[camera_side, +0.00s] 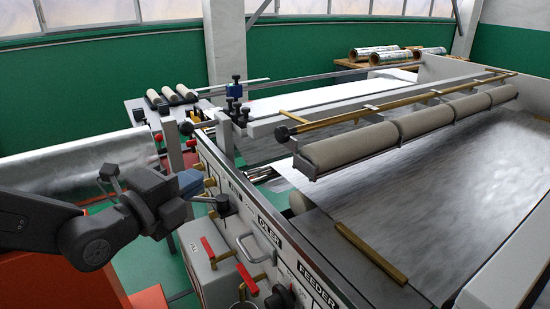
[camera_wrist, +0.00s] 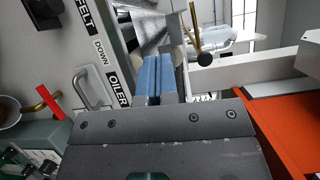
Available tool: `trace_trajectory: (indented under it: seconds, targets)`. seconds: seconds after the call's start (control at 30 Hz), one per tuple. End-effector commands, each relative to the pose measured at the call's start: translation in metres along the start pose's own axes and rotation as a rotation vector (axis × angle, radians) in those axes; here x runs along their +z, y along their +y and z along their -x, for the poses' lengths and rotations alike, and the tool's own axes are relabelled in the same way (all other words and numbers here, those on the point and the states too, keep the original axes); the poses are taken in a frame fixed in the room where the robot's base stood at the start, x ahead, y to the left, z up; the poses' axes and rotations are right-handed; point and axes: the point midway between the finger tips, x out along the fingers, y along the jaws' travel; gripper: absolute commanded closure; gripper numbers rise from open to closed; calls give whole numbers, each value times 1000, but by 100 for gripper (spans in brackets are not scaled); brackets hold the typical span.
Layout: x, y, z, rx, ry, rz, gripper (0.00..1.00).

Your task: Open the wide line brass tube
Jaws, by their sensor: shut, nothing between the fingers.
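A long brass tube (camera_side: 400,103) runs above the row of beige rollers, with a dark knob at its near-left end. I cannot tell for sure whether this is the wide line tube. My gripper (camera_side: 192,183) is at the left end of the machine's front panel, above a black knob (camera_side: 222,204). Its blue fingers (camera_wrist: 157,78) are shut together with nothing between them, near the OILER label.
The front panel carries a metal handle (camera_side: 257,247) and red-handled levers (camera_side: 246,279); a red lever shows in the wrist view (camera_wrist: 50,103). Small rollers (camera_side: 172,95) lie on a stand behind my gripper. An orange surface (camera_wrist: 260,115) is at right in the wrist view.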

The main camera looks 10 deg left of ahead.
Motion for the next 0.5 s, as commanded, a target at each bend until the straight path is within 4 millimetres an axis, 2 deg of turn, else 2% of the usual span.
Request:
trace_trajectory:
  seconds: [0.03,0.13,0.3,0.5]
  targets:
    - [-18,8,-9,-61,11,-109,100]
    - [-48,17,-18,-206,-7,-335,100]
    - [-90,35,-16,-412,-100,-654,100]
    - [-115,48,-4,-534,-203,-848,100]
